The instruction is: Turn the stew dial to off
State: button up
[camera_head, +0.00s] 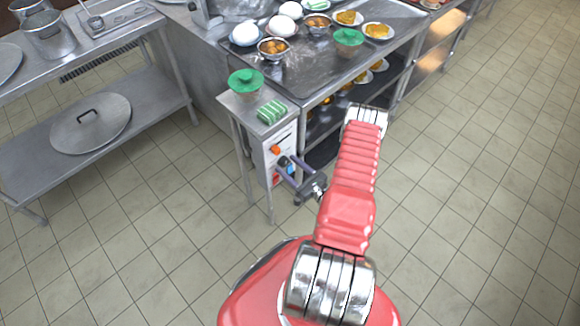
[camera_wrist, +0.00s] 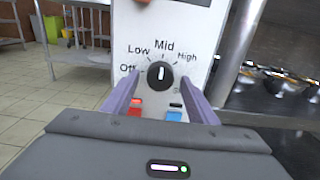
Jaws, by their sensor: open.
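The stew dial (camera_wrist: 160,75) is a round black knob with a white pointer mark on a white panel (camera_wrist: 205,40). Its labels run Off, Low, Mid, High from left to right. The mark stands nearly upright, toward Mid. My gripper (camera_wrist: 158,82) is open, with its two purple-grey fingers apart to the left and right of the dial. I cannot tell whether they touch it. In the head view my gripper (camera_head: 282,166) is at the panel front (camera_head: 284,140), and the dial is hidden by the fingers.
Below the dial are a red button (camera_wrist: 135,109) and a blue button (camera_wrist: 174,114). An orange knob (camera_head: 275,149) sits higher on the panel. Open floor lies right.

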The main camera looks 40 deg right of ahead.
jog(key=shift+c, duration=0.5)
jog(key=c, duration=0.9)
jog(key=shift+d, duration=0.15)
jog(key=shift+c, duration=0.3)
